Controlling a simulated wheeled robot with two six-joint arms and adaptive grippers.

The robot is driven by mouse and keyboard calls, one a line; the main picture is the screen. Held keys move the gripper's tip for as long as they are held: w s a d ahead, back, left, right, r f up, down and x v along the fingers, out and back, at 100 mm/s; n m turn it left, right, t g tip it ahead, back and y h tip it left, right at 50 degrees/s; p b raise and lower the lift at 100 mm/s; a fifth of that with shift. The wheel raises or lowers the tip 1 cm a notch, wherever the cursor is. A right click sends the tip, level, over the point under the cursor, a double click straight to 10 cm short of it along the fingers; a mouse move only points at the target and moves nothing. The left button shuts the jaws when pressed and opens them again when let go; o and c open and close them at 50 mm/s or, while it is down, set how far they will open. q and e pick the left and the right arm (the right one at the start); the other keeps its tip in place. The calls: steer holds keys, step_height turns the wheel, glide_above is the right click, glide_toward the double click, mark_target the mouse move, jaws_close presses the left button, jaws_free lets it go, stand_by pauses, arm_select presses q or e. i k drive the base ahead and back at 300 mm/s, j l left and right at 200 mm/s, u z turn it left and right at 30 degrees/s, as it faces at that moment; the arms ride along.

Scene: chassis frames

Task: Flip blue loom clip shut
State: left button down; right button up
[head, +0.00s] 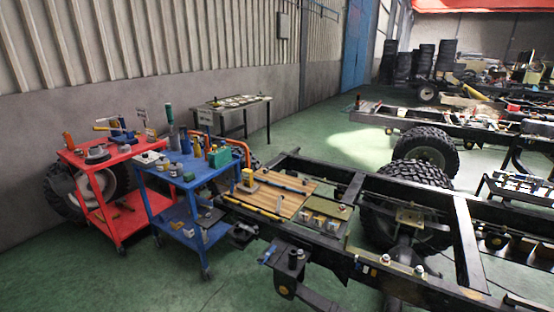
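A small blue piece (268,254) shows at the near side of the black chassis frame, by a dark bracket. It may be the blue loom clip, but it is too small to tell whether it is open or shut. The chassis frame (462,240) runs from the middle to the lower right. A wooden board (282,201) lies across its near end, with a yellow item (248,178) standing on it. Neither of my grippers is in view.
A blue tool cart (150,200) and a red cart (88,200) stand left of the chassis, loaded with tools. A large tyre (425,148) is beside the frame. A table (205,115) stands by the wall. Green floor is clear at lower left.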

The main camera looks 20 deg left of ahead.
mark_target(234, 181)
steer(key=i+j, duration=0.15)
steer(key=j, duration=0.2)
steer(key=i+j+z, duration=0.1)
steer(key=i+j, duration=0.25)
steer(key=j, duration=0.3)
steer(key=i+j, duration=0.15)
steer(key=j, duration=0.2)
steer(key=i+j+z, duration=0.1)
steer(key=i+j, duration=0.25)
steer(key=j, duration=0.3)
steer(key=i+j, duration=0.15)
steer(key=j, duration=0.2)
steer(key=i+j+z, duration=0.1)
steer(key=j, duration=0.25)
steer(key=i+j+z, duration=0.1)
steer(key=i+j, duration=0.4)
steer(key=i, duration=0.15)
